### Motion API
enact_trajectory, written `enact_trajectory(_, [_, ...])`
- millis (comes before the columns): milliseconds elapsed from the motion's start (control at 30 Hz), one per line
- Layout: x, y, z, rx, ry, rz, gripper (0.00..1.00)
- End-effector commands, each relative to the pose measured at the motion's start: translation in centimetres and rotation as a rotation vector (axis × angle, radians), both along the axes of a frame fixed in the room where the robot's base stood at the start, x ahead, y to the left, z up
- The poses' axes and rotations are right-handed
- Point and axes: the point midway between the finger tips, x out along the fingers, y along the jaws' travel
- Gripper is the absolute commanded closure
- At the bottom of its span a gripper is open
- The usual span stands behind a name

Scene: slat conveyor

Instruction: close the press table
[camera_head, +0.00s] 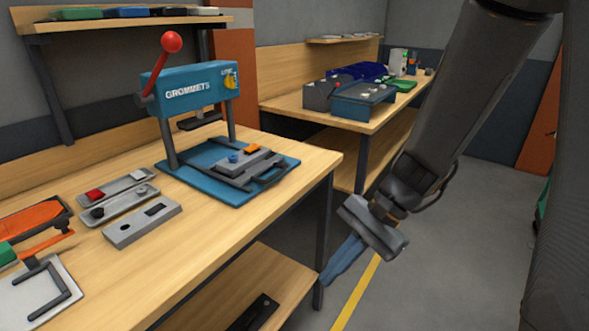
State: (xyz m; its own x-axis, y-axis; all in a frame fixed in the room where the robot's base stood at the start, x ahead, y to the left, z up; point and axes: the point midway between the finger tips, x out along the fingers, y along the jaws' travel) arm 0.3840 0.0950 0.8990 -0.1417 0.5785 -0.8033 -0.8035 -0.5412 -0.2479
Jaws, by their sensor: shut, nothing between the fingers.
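The blue press marked GROMMETS (190,85) stands on the near wooden bench, with its red-knobbed lever (171,43) raised at the left. Its base is a blue plate (204,186). A grey press table (237,168) sits on this base, forward of the press head, with a blue knob, an orange piece and a dark handle loop at its front right. My gripper (343,261) hangs to the right of the bench, past its edge, pointing down and left. Its fingers are shut and empty, well apart from the press table.
Grey fixtures (142,222) and an orange clamp device (36,221) lie on the bench left of the press. The bench's right corner (333,157) and leg stand between press and gripper. A second bench (320,106) stands behind. The floor at right is clear.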

Motion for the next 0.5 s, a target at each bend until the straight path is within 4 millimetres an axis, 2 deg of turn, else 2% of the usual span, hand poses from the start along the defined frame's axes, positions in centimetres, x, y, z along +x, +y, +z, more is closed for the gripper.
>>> enact_trajectory(100, [4.0, 1.9, 2.0, 0.193, 0.106, -0.29, 1.0])
enact_trajectory(233, [9.9, 2.2, 4.2, 0.413, 0.184, -0.592, 1.0])
enact_trajectory(300, [13.1, 1.3, 5.2, 0.522, 0.207, -0.735, 1.0])
enact_trajectory(400, [16.9, -0.5, 6.3, 0.651, 0.221, -0.899, 1.0])
enact_trajectory(500, [19.5, -2.3, 7.0, 0.743, 0.225, -1.014, 1.0])
